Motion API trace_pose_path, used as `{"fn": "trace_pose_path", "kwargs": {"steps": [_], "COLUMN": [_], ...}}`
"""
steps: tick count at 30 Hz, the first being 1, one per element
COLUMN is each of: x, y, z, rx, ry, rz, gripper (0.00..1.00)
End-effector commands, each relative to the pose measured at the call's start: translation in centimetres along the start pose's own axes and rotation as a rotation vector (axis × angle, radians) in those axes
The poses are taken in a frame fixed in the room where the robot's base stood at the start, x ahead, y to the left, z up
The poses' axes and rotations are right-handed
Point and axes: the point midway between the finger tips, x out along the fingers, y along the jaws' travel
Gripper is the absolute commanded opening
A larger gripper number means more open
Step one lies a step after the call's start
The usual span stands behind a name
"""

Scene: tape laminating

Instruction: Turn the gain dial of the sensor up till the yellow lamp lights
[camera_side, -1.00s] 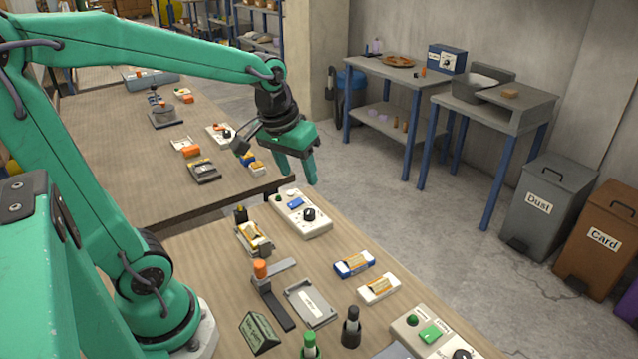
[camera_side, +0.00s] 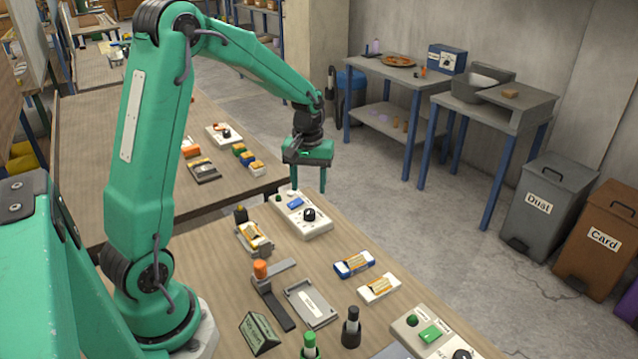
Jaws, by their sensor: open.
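A white control box (camera_side: 302,228) with a black dial (camera_side: 309,214), a blue button and a small dark green dome stands near the far edge of the near bench. A second white box (camera_side: 397,329) with a green dome, a green button and a black dial (camera_side: 461,354) is partly cut off at the bottom right. I cannot tell which one is the sensor, and I see no lit yellow lamp. My gripper (camera_side: 308,188) is open and empty, pointing down. In the picture it is just above the first box's dial, apart from it.
A second bench with small items lies behind.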

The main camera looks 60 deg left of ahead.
Motion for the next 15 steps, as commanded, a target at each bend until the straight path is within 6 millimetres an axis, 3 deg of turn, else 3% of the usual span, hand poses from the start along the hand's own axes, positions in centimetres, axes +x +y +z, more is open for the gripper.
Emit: {"fn": "trace_pose_path", "kwargs": {"steps": [8, 15], "x": [0.4, 2.2], "y": [0.0, 0.0], "z": [0.0, 0.0], "rx": [-0.002, -0.001], "ry": [-0.002, -0.003], "rz": [-0.001, -0.001], "gripper": [0.50, 0.50]}}
